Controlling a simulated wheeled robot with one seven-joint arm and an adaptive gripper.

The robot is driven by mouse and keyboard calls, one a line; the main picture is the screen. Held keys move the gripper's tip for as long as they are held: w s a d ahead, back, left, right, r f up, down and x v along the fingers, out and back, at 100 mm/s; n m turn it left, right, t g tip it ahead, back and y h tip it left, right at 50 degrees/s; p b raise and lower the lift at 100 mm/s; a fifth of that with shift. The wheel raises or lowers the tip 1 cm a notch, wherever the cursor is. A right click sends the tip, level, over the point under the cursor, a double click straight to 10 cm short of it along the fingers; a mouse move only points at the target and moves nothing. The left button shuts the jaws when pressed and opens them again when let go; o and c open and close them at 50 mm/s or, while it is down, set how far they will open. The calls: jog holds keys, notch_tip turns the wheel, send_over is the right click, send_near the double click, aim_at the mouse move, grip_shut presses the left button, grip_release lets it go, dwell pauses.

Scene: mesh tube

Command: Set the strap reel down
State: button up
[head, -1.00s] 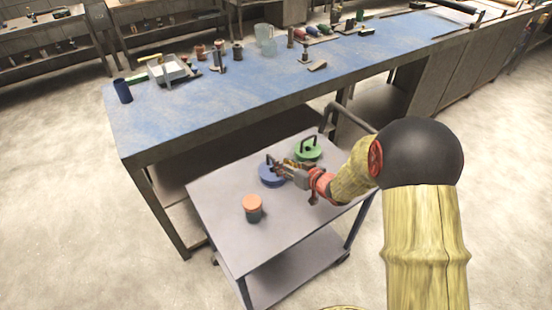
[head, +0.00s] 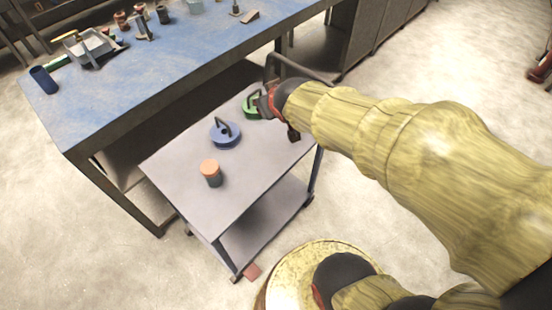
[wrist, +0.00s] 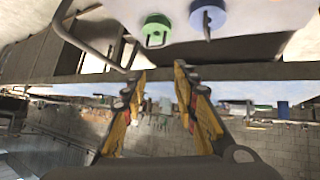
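Two reel-like discs with dark upright handles stand on the grey cart (head: 230,190): a blue one (head: 229,139) near its middle and a green one (head: 251,111) behind it to the right. I cannot tell by name which is the strap reel. In the wrist view the blue disc (wrist: 209,19) and green disc (wrist: 155,27) show at the top, both apart from my fingers. My gripper (wrist: 160,72) is open with nothing between its fingers. In the head view my wrist partly covers the green disc, and the fingertips are hard to make out.
An orange-topped dark canister (head: 211,173) stands on the cart in front of the blue disc. The cart's handle (head: 300,67) rises at its far right corner. A blue-topped workbench (head: 130,85) with tools runs behind. The cart's front is bare.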

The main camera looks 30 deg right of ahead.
jog(key=s+a+r+g+y, duration=0.1)
jog(key=s+a, duration=0.3)
jog(key=s, duration=0.6)
jog(key=s+a+r+g+y, duration=0.1)
jog(key=s+a, duration=0.4)
jog(key=s, duration=0.5)
jog(key=shift+r+g, duration=0.45)
jog(key=shift+g, duration=0.45)
